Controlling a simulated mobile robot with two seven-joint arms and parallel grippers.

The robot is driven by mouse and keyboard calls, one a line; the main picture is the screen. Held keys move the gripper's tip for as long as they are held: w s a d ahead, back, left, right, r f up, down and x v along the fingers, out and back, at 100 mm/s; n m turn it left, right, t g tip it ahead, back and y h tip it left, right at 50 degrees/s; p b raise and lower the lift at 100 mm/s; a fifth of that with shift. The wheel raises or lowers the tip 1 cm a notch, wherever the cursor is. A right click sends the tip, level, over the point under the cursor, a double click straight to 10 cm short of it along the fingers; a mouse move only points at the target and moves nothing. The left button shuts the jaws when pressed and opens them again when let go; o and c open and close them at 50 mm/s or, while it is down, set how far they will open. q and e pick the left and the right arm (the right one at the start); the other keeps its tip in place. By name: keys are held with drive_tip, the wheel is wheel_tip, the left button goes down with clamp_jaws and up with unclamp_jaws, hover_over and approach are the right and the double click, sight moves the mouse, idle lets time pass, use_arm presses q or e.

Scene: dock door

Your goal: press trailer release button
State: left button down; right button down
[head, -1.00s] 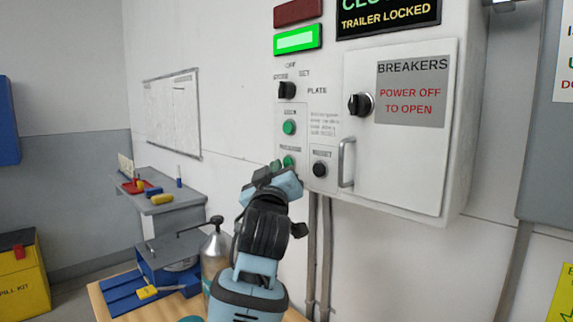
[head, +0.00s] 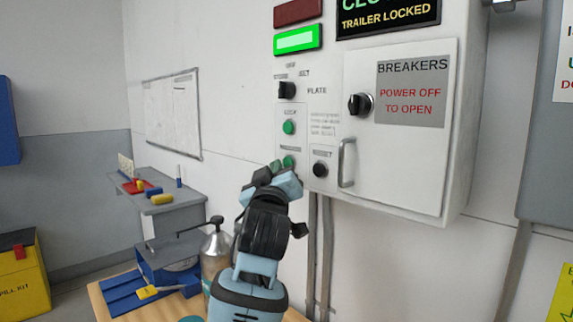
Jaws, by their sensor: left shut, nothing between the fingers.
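The control box (head: 460,120) hangs on the wall at the upper right. Its lower green button (head: 288,161), under a blurred label that looks like release, sits just beyond my left gripper's tip. A second green button (head: 289,127), labelled lock, is above it. My left gripper (head: 272,172) is shut and empty, its fingertips at or very near the lower green button. I cannot tell whether they touch it. The sign (head: 388,19) reads trailer locked, and the green lamp (head: 298,39) is lit. My right gripper is out of view.
A black button (head: 320,169) is right of the lower green one. A black selector (head: 287,90) sits above. The breaker door (head: 400,170) has a protruding handle (head: 346,163). A grey bench (head: 165,203) and a metal bottle (head: 215,250) stand at lower left.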

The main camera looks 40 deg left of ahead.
use_arm(q)
drive_tip(key=shift+w, duration=0.2)
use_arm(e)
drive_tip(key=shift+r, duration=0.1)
use_arm(q)
drive_tip(key=shift+w, duration=0.25)
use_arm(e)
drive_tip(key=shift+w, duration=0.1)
use_arm(q)
drive_tip(key=shift+w, duration=0.4)
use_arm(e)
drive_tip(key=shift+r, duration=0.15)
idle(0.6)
use_arm(q)
drive_tip(key=shift+s, duration=0.1)
drive_tip(key=shift+s+p, duration=0.45)
drive_tip(key=shift+s, duration=0.25)
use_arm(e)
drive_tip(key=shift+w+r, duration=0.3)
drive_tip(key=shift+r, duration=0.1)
